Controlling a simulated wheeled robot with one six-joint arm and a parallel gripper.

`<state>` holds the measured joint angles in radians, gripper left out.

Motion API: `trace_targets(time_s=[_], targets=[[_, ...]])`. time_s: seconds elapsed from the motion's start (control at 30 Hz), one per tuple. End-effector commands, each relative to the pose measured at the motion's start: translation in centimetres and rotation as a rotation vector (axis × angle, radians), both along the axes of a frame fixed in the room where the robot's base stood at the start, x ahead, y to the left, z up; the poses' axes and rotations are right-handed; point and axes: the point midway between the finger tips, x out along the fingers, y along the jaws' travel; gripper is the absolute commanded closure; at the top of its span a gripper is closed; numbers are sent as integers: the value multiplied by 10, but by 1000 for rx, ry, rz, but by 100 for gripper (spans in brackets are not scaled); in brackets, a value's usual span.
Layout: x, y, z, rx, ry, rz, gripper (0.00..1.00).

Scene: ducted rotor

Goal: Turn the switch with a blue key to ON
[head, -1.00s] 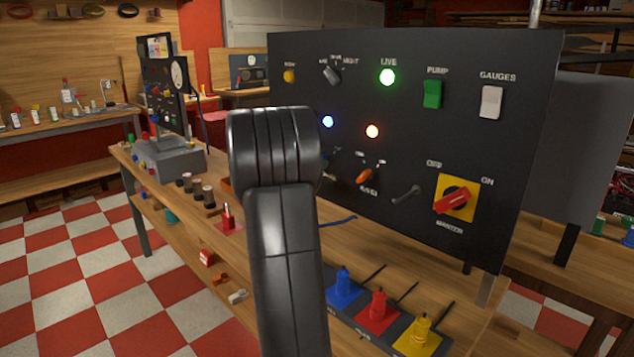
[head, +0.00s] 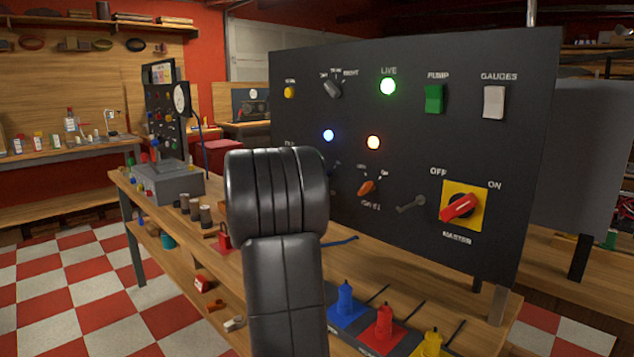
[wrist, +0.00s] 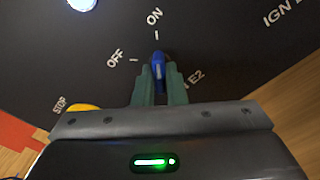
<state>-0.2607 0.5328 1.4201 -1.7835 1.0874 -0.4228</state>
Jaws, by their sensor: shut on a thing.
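In the wrist view the blue key (wrist: 158,72) stands in a switch on the black panel, between the two green fingers of my gripper (wrist: 158,88). The fingers are shut on it from both sides. OFF is printed to the key's left and ON above it, each with a short white mark. The key's blue end points up the picture, roughly in line with the ON mark. Its lower part is hidden by the gripper. In the head view my arm hides most of this switch and the gripper.
The black panel (head: 420,140) also carries an orange key switch (head: 367,187), a grey lever (head: 411,204), a red master knob (head: 459,207) on yellow, and lit lamps. Blue, red and yellow capped items (head: 384,328) stand on the bench below.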

Motion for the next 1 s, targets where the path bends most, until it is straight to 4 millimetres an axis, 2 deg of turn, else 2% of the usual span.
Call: trace_targets(time_s=[0.23, 0.27, 0.33, 0.37, 0.63, 0.77, 1.0], targets=[[0, 0, 0, 1, -1, 0, 100], [0, 0, 0, 1, -1, 0, 83], [0, 0, 0, 1, -1, 0, 69], [0, 0, 0, 1, -1, 0, 67], [0, 1, 0, 0, 0, 0, 67], [-7, 7, 1, 1, 1, 2, 67], [-42, 43, 2, 1, -1, 6, 67]])
